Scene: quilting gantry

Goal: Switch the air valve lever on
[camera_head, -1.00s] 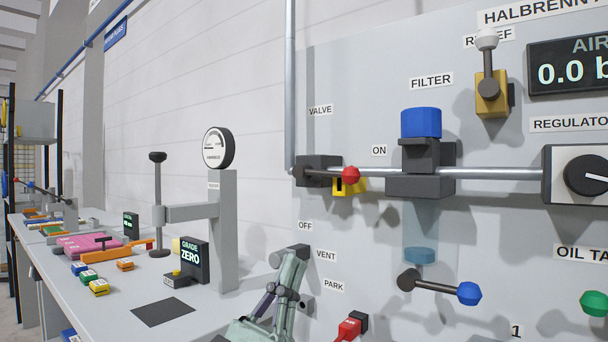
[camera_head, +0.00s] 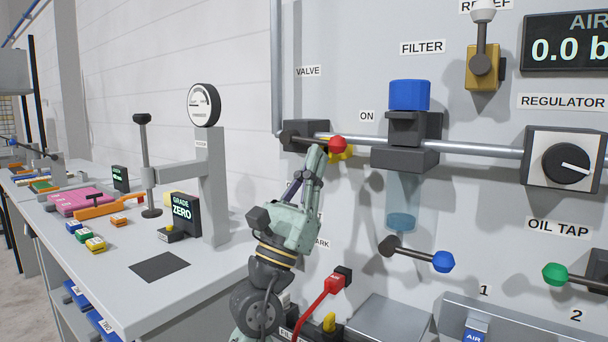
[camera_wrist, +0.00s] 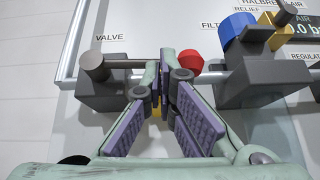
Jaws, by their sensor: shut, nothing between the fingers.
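The air valve (camera_head: 298,134) is a dark block on the pipe under the VALVE label. Its red-knobbed lever (camera_head: 338,145) sits to the right of the block, below the ON label, with a yellow piece beside it. The exact lever angle is hard to tell. My gripper (camera_head: 317,152) is shut and empty, its tips just left of and below the red knob. In the wrist view my gripper (camera_wrist: 162,80) points at the pipe, with the red knob (camera_wrist: 189,64) just right of the tips. I cannot tell whether they touch. The OFF label is hidden behind my arm.
A filter (camera_head: 405,150) with a blue cap hangs on the pipe to the right. A blue-knobbed lever (camera_head: 442,261) sticks out below it. The air display (camera_head: 567,45) reads 0.0. A red AIR-labelled part (camera_head: 330,288) is below my gripper; a bench (camera_head: 110,285) stands left.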

